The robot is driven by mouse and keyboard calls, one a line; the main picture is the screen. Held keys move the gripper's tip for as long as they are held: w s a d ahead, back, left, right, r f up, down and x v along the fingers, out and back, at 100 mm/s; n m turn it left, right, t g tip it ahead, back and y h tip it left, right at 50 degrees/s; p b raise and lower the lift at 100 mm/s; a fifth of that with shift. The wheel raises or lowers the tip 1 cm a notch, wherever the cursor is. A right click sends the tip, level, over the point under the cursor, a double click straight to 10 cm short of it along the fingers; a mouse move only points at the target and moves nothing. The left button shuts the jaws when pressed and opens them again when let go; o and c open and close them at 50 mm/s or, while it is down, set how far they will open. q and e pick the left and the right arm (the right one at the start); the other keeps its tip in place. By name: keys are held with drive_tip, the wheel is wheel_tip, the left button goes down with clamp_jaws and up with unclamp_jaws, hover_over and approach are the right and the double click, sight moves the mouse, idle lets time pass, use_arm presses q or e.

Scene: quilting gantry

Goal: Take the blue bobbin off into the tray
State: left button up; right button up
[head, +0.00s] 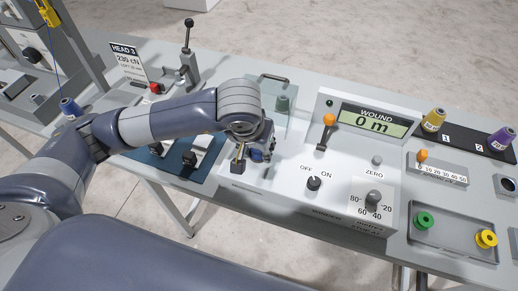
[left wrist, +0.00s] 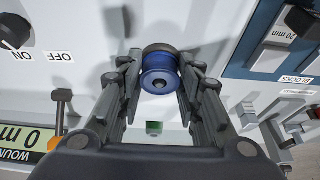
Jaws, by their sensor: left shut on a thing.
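The blue bobbin (left wrist: 160,74) is between the fingertips of my left gripper (left wrist: 160,82), which is shut on it. In the head view my left gripper (head: 252,160) is low at the front of the winder, and only a bit of the blue bobbin (head: 257,155) shows beside its fingers. I cannot tell whether the bobbin is still on a spindle. The grey tray (head: 452,243) lies at the right of the panel, holding a green bobbin (head: 424,221) and a yellow bobbin (head: 486,239). My right gripper is not in view.
Between gripper and tray stand the ON/OFF knob (head: 313,183), the orange-topped lever (head: 328,122) and the dial (head: 373,198). A clear guard with a handle (head: 273,79) stands behind my gripper. Yellow (head: 434,119) and purple (head: 500,138) spools stand at the back right.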

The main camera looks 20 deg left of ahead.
use_arm(q)
drive_tip(key=shift+r, duration=0.15)
drive_tip(key=shift+r+p, duration=0.7)
drive_tip(key=shift+r, duration=1.35)
drive_tip(key=shift+s+f, duration=0.1)
